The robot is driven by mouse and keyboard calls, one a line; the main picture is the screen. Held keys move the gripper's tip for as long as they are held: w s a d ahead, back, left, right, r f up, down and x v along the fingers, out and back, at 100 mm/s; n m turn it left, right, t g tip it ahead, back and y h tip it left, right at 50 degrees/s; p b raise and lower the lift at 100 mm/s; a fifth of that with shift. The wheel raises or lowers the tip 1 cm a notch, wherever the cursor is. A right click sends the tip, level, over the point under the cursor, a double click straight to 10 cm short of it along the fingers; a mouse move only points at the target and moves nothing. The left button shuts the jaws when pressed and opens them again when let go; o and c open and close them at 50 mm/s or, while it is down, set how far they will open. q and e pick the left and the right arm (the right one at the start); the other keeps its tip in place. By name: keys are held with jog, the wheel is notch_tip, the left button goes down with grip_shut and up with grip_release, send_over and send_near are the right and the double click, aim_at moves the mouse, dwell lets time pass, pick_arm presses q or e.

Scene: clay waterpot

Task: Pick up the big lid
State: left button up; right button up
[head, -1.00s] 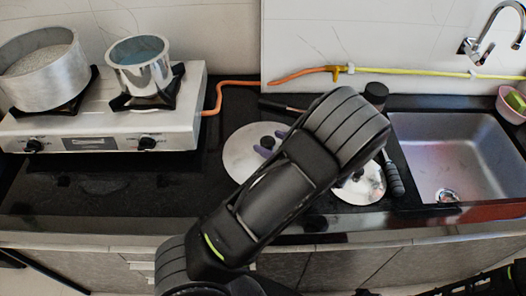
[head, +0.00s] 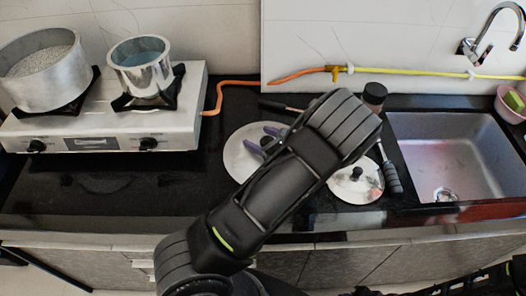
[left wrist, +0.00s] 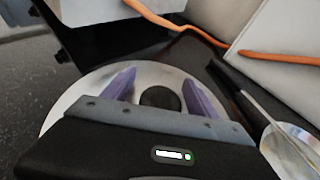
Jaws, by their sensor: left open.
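The big lid (head: 240,166) is a round silver disc lying flat on the black counter, partly hidden by my left arm in the head view. It also fills the middle of the left wrist view (left wrist: 68,109). Its black knob (left wrist: 160,97) stands at the centre. My left gripper (head: 264,140) is open, with its purple fingers on either side of the knob. In the left wrist view, gaps show between the knob and both fingers (left wrist: 158,88). I cannot tell how far the fingertips are above the lid. My right gripper is not in view.
A smaller lid (head: 350,188) with a black knob lies to the right, next to a black-handled utensil (head: 392,178). A dark-capped jar (head: 374,95) stands behind. The stove (head: 185,125) holds two pots at left; the sink (head: 440,150) is at right. The counter's front left is clear.

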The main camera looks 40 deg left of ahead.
pick_arm(q)
jog(key=shift+c, duration=0.2)
grip_shut()
dwell(0.5)
